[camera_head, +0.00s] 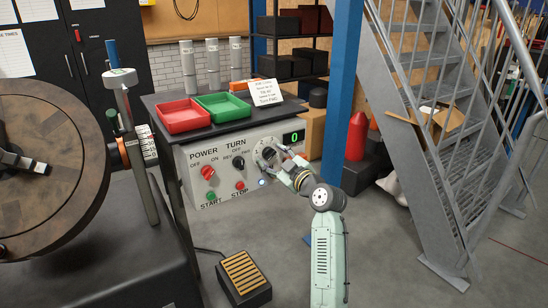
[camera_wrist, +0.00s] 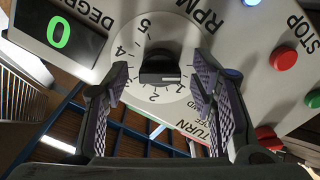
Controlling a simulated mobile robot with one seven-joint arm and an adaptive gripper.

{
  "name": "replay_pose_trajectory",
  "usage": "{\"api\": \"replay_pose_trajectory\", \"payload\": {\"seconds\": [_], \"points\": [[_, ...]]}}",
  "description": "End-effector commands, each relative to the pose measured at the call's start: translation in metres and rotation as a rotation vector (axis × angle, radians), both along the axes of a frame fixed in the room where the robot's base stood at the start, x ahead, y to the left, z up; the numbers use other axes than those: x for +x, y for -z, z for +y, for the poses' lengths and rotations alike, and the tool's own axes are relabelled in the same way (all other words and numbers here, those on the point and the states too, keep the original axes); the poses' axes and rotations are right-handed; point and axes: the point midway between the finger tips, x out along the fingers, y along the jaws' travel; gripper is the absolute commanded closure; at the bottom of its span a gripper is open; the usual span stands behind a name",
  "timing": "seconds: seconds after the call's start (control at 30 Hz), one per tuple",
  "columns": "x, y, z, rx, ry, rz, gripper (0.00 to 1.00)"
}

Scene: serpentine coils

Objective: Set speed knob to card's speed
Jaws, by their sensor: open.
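The black speed knob (camera_wrist: 160,70) sits on a pale dial marked 1 to 5 with RPM beside it. A white mark on the knob points to the right in the wrist view. My gripper (camera_wrist: 158,76) is open, with one padded finger on each side of the knob; I cannot tell whether either touches it. In the head view my gripper (camera_head: 276,158) is at the dial (camera_head: 266,150) on the control panel, partly covering it. The white card (camera_head: 266,92) stands on the cabinet top; its writing is too small to read surely.
The panel also has a red POWER knob (camera_head: 208,172), a black TURN knob (camera_head: 238,162), a green START button (camera_head: 211,196) and a red STOP button (camera_head: 240,185). The display (camera_head: 293,137) reads 0. A foot pedal (camera_head: 243,277) lies on the floor. A large wheel (camera_head: 50,170) stands left.

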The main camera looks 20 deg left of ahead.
Motion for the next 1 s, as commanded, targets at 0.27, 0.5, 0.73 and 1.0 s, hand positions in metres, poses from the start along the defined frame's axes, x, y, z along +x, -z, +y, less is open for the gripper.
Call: {"api": "replay_pose_trajectory", "payload": {"seconds": [0.27,0.5,0.73,1.0], "points": [[-0.0003,0.0000,-0.0002,0.000,0.000,0.000,0.61],[-0.0004,0.0000,-0.0002,0.000,0.000,0.000,0.77],[-0.0004,0.0000,-0.0002,0.000,0.000,0.000,0.92],[-0.0005,0.0001,-0.0001,0.008,-0.001,0.011,0.96]]}}
